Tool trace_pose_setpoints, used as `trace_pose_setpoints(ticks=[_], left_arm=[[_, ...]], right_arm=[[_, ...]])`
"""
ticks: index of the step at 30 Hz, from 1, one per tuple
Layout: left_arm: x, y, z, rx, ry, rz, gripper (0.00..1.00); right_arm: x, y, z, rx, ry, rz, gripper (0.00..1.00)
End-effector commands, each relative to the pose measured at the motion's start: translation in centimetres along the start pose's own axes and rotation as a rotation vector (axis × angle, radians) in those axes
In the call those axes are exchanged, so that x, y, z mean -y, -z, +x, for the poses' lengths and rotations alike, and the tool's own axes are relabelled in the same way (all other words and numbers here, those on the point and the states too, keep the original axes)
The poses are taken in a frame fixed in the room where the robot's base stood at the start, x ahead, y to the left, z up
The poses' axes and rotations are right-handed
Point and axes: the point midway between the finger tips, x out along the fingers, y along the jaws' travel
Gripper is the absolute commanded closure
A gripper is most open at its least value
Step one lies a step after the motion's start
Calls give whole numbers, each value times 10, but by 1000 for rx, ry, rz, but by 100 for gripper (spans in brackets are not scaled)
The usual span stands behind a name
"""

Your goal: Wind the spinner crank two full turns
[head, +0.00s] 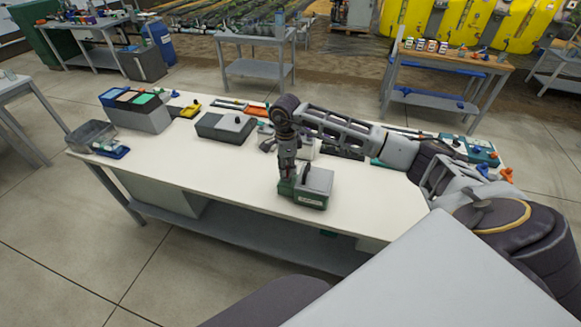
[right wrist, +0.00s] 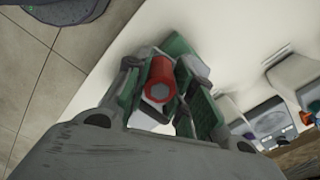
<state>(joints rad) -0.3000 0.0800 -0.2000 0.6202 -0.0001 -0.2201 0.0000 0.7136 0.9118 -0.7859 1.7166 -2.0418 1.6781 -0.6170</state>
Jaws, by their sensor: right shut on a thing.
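The spinner (head: 318,184) is a small green box with a grey top and a pale label on its front. It stands near the front edge of the white table, and its green body also shows in the right wrist view (right wrist: 205,115). The crank's red round knob (right wrist: 161,78) shows between my right fingers in the right wrist view. My right gripper (head: 287,176) reaches down from above at the box's left side and is shut on the knob. The fingers and arm hide the knob and most of the crank in the head view. My left gripper is out of view.
The white table (head: 230,185) is clear left of and in front of the spinner. A grey two-part box (head: 225,127), a clear bin (head: 90,134) and a bin with coloured lids (head: 140,110) stand further left. Small tools and fittings line the back edge.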

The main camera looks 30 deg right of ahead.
Motion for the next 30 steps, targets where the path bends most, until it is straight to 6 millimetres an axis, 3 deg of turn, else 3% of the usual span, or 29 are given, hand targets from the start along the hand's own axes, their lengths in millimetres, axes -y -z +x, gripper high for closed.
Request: trace_pose_setpoints(ticks=[17, 30], left_arm=[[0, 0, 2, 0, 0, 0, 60], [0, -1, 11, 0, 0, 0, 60]], right_arm=[[4, -7, -1, 3, 5, 1, 89], [17, -22, -1, 2, 7, 2, 87]])
